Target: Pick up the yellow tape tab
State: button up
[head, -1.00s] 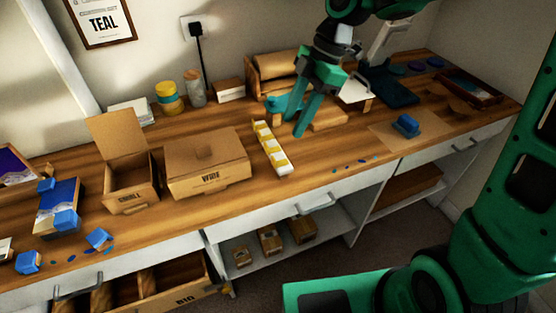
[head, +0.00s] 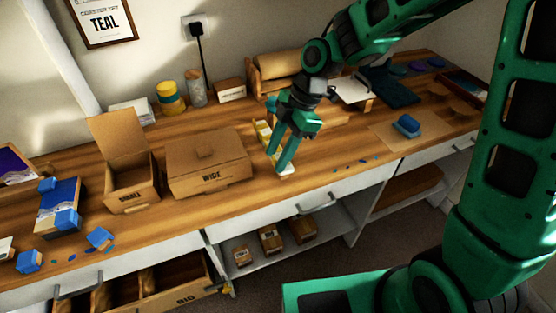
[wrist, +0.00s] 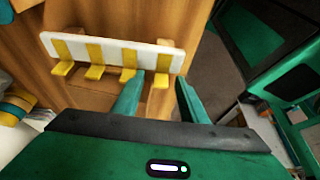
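A white strip (wrist: 110,52) carries several yellow tape tabs in a row, and its near end (head: 288,171) shows by my fingers in the head view. The rightmost yellow tape tab (wrist: 162,74) in the wrist view lies in the gap between my fingertips. Another yellow tab (wrist: 128,66) is just left of my left finger. My gripper (head: 278,160) is open over the near end of the strip, and its two fingers (wrist: 160,80) are apart in the wrist view. My gripper hides part of the strip in the head view. I cannot tell whether a finger touches the tab.
A closed cardboard box (head: 207,165) marked WIDE stands left of the strip, with an open box (head: 131,188) beyond it. A cardboard mat (head: 395,130) with a blue block (head: 407,125) lies right. Small blue and teal bits lie near the bench's front edge (head: 345,180).

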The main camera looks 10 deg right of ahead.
jog(key=shift+f, duration=0.1)
jog(key=c, duration=0.9)
